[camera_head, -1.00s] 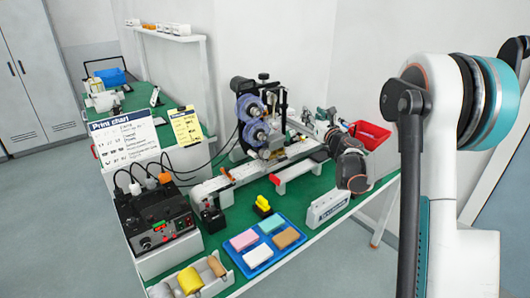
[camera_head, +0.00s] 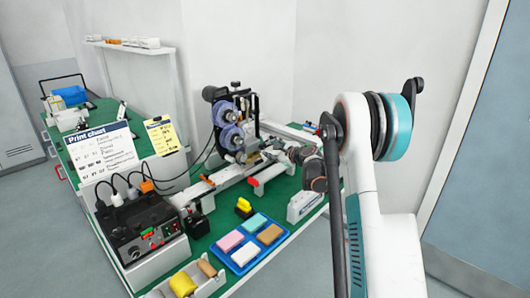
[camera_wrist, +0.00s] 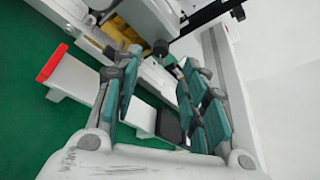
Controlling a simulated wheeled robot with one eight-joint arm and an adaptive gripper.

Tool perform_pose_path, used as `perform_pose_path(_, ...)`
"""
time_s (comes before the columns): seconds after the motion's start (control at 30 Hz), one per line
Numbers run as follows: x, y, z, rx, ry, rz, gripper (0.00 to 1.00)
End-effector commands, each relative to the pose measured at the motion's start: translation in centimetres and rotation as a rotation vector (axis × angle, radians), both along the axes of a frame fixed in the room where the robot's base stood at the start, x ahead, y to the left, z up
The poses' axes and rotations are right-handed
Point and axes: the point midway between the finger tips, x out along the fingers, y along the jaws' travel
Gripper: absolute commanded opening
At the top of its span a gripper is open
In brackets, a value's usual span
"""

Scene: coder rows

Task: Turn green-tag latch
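The coder machine (camera_head: 232,125) with blue-purple reels stands on the green bench. In the wrist view a small green part (camera_wrist: 172,62) shows beside a black round knob (camera_wrist: 160,47), just beyond my fingers; I cannot tell for sure whether it is the green-tag latch. My gripper (camera_wrist: 160,78) is open, with teal-padded fingers apart and no object seen held between them. In the head view my gripper (camera_head: 290,155) is at the machine's right end, its tips partly hidden. I cannot make out the latch in the head view.
A white bar with a red end (camera_wrist: 52,62) lies under and left of my fingers. A blue tray (camera_head: 246,255) with coloured blocks, a black control box (camera_head: 140,230) and a white label block (camera_head: 302,205) stand at the front. A pale wall rises behind.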

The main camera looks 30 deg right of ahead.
Motion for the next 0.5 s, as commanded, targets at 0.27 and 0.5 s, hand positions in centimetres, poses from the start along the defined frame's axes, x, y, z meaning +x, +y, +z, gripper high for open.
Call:
perform_pose_path(0.27, 4.6, 0.5, -1.6, 0.001, -0.001, 0.0, 0.4)
perform_pose_path(0.5, 6.2, 0.6, -2.0, 0.002, 0.0, -0.001, 0.4)
